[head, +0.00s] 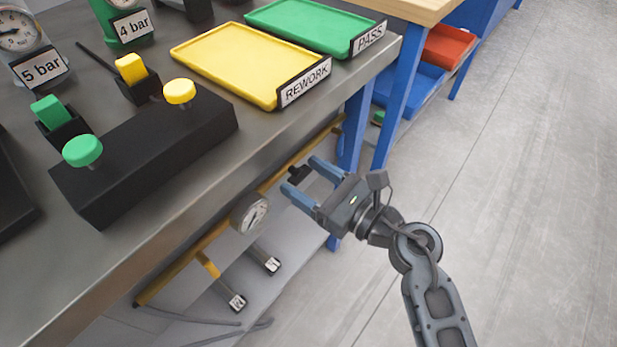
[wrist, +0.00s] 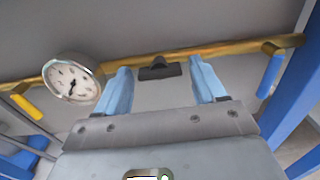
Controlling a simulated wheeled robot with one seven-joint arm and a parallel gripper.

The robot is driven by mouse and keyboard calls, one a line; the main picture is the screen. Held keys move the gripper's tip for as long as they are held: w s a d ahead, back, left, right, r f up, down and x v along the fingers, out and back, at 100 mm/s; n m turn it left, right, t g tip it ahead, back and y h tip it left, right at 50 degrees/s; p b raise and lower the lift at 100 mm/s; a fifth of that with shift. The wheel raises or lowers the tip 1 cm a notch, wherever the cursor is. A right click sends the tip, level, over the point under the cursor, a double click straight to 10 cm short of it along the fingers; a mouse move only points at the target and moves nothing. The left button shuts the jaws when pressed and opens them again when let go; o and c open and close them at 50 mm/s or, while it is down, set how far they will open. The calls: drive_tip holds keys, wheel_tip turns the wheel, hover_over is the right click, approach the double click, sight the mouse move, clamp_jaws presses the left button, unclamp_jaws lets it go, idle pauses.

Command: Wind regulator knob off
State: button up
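The regulator knob (head: 298,173) appears as a small dark part by the yellow pipe (head: 190,257) under the bench edge. In the wrist view, the black knob (wrist: 160,69) sits at the pipe, centred between my fingertips. My gripper (head: 301,176) is open, with one blue finger on each side of the knob. Gaps show between the knob and both fingers in the wrist view. I cannot tell how far the fingertips reach along the knob. A round white gauge (head: 250,213) is on the pipe beside it and also shows in the wrist view (wrist: 73,83).
The steel bench edge (head: 200,183) overhangs the pipe. A blue bench leg (head: 352,135) stands behind my gripper. Yellow (head: 185,53) and green (head: 262,18) trays lie on the bench. The floor at right is clear.

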drive_tip(key=shift+o, duration=0.4)
drive_tip(key=shift+d, duration=0.1)
drive_tip(key=v, duration=0.7)
drive_tip(key=shift+s+d, duration=0.25)
